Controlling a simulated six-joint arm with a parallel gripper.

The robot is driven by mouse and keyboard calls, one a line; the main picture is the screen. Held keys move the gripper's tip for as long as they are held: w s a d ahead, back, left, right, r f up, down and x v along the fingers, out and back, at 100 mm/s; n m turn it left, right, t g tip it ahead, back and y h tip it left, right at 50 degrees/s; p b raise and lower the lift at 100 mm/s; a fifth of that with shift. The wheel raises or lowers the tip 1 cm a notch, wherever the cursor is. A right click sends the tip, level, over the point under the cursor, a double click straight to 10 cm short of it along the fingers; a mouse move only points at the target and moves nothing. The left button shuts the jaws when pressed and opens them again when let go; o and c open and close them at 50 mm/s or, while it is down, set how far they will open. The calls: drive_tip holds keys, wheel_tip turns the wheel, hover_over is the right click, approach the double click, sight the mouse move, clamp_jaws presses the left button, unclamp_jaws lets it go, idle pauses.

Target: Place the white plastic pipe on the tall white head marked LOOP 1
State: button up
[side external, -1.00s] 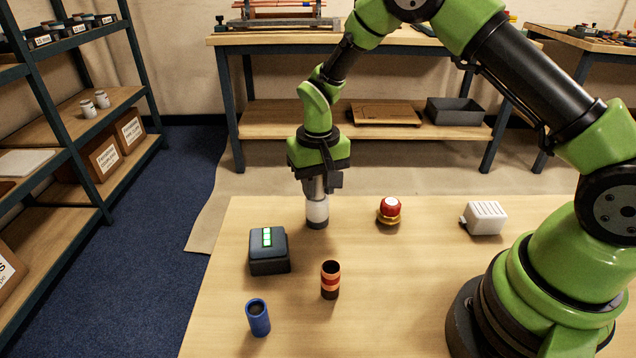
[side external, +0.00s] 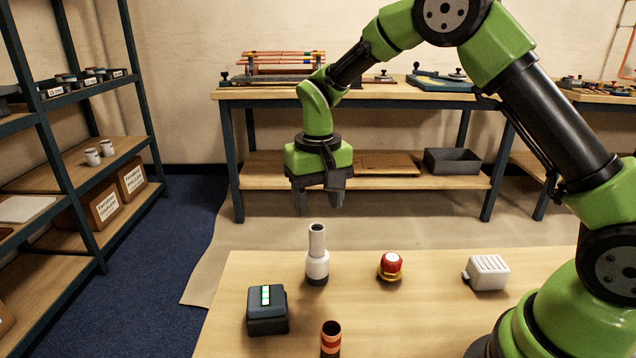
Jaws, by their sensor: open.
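The white plastic pipe (side external: 317,240) stands upright on the tall white head (side external: 317,265), which has a dark base and stands on the table. The pipe looks seated in the top of the head. No LOOP 1 marking is legible from here. My gripper (side external: 319,206) hangs above the pipe, open and empty, with a clear gap between its fingertips and the pipe's top.
A shelf and workbench stand behind.

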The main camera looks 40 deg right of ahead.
sight(318, 232)
drive_tip(key=s+r+t+y, duration=0.1)
drive_tip(key=s+r+t, duration=0.1)
drive_tip(key=s+r, duration=0.4)
drive_tip(key=s+r+t, duration=0.1)
drive_tip(key=s+r, duration=0.2)
drive_tip(key=r, duration=0.5)
drive_tip(key=s+a+r+t+y, duration=0.1)
drive_tip(key=s+t, duration=0.3)
drive_tip(key=s, duration=0.9)
drive_tip(key=shift+r+n, duration=0.25)
drive_tip(key=shift+n, duration=0.05)
